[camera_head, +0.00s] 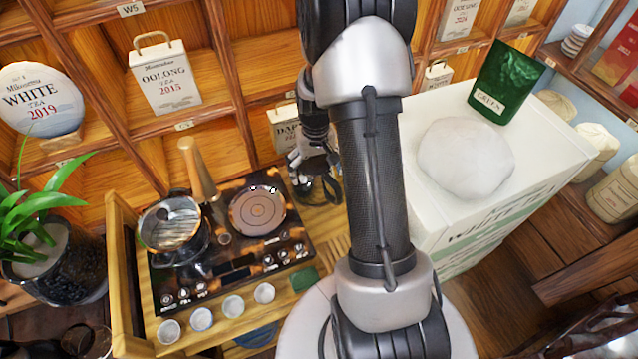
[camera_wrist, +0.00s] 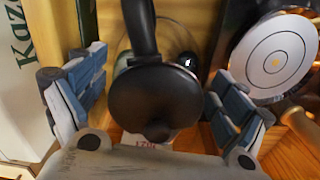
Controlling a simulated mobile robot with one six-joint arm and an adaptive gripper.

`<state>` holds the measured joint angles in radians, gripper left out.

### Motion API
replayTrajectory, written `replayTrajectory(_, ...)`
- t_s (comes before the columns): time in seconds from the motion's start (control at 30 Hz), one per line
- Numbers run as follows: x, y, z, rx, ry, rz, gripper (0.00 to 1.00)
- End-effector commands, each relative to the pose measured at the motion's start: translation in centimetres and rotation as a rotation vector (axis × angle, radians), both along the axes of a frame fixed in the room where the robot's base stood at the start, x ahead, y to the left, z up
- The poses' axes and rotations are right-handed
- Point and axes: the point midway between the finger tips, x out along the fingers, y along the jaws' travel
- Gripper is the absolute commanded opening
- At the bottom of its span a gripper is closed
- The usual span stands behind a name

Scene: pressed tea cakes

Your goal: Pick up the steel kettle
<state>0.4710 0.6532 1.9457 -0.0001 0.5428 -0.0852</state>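A shiny metallic pot (camera_head: 178,232) with a see-through-looking lid stands on the left of the stove; it best fits the steel kettle. A second vessel (camera_head: 320,188), dark and glassy with a black handle, stands right of the stove. In the wrist view this vessel's black lid (camera_wrist: 155,95) with a round knob lies between my fingers, its black handle pointing up in the picture. My gripper (camera_head: 312,163) is over this second vessel, away from the metallic pot. In the wrist view my gripper (camera_wrist: 155,108) has its fingers spread on both sides of the lid, with gaps visible.
The stove (camera_head: 235,265) has a round burner plate (camera_head: 258,208), bare on its right. A wooden handle-like piece (camera_head: 197,170) rises behind the pot. Small cups (camera_head: 202,319) line the front. A potted plant (camera_head: 60,255) stands left, a white box (camera_head: 430,130) right, shelves behind.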

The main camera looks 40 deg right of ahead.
Motion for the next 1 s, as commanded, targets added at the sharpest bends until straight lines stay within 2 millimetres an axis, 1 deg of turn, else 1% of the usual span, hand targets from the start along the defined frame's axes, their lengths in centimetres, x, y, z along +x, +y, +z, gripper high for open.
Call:
replayTrajectory(0.03,0.00,0.00,0.01,0.000,0.000,0.000,0.83)
replayTrajectory(0.07,0.00,0.00,0.01,0.000,0.000,0.000,0.81)
replayTrajectory(1.0,-0.04,-0.01,-0.03,0.000,0.001,0.000,0.19)
